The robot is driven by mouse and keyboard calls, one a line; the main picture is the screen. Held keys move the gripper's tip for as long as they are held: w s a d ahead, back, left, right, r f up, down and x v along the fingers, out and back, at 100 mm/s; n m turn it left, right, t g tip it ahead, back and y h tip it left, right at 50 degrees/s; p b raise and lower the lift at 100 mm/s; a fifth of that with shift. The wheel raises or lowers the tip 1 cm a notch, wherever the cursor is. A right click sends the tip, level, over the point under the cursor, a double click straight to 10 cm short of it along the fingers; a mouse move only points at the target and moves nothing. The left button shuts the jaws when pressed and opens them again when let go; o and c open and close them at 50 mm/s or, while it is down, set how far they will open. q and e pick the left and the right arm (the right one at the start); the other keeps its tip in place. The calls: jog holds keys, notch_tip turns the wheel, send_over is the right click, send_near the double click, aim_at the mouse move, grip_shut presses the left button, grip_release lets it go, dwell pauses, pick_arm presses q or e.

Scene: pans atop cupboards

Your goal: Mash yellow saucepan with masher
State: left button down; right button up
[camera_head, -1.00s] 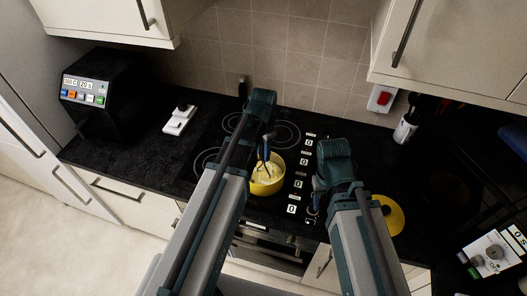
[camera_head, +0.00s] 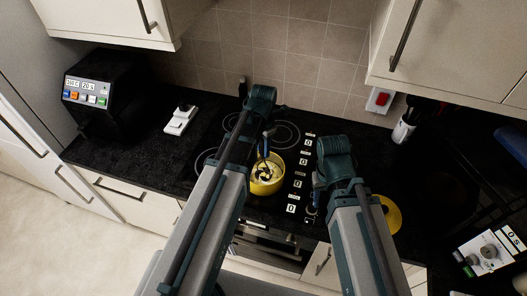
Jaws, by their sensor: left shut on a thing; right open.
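The yellow saucepan (camera_head: 267,188) stands on the black hob, with pale yellow contents inside. My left gripper (camera_head: 266,136) is above it, shut on the masher's blue handle. The masher (camera_head: 265,170) points down, and its dark head shows within the saucepan's rim. I cannot tell whether the head touches the contents. My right gripper (camera_head: 318,190) is open to the right of the saucepan, beside the row of hob labels. Its fingers are largely hidden by my own arm.
A yellow round lid (camera_head: 391,214) lies on the counter at the right, partly behind my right arm. A white utensil holder (camera_head: 403,130) stands at the back right. A black appliance (camera_head: 103,90) and a white device (camera_head: 181,120) are at the left, with bare counter nearby.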

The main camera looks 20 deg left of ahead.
pick_arm(q)
jog(key=shift+s, duration=0.1)
jog(key=shift+s, duration=0.95)
jog(key=shift+f, duration=0.15)
jog(key=shift+f+b, duration=0.95)
jog(key=shift+b, duration=0.2)
jog(key=shift+r, duration=0.1)
